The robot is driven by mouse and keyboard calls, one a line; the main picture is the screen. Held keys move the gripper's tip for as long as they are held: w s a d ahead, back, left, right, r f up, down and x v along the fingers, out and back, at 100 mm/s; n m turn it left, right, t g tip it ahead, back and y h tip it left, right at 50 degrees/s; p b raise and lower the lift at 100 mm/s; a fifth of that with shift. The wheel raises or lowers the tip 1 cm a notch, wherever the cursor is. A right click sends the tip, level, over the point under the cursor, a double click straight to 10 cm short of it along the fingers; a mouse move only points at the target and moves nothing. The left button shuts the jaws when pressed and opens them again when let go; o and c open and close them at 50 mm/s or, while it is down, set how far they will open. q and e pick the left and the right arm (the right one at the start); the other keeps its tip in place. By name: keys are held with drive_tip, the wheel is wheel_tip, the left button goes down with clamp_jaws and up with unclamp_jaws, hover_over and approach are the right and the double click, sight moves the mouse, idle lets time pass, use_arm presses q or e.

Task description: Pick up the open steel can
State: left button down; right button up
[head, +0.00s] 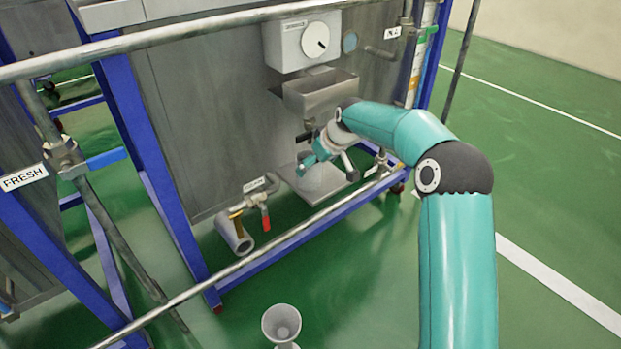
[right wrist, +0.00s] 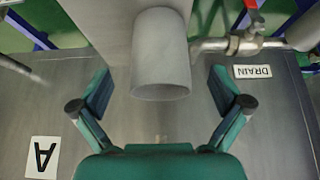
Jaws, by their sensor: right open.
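A plain grey steel can (head: 322,182) stands on a small metal shelf (head: 345,180) low on the machine's front. In the head view my right gripper (head: 318,155) is right over it and hides part of it. In the right wrist view the can (right wrist: 160,50) sits between and just beyond the spread fingers of my right gripper (right wrist: 160,88). There is a clear gap on both sides and no visible contact. My left gripper is not in view.
A metal trough (head: 318,92) hangs above the shelf. A drain valve with a red handle (head: 265,217) and a grey outlet (head: 235,236) is to the left. A long rail (head: 255,252) crosses in front. A grey cup-shaped piece (head: 282,322) is at the bottom.

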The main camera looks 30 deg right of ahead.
sight(309, 174)
drive_tip(key=shift+b+x, duration=0.95)
drive_tip(key=shift+x, duration=2.5)
drive_tip(key=c, duration=1.4)
drive_tip(key=shift+r, duration=0.2)
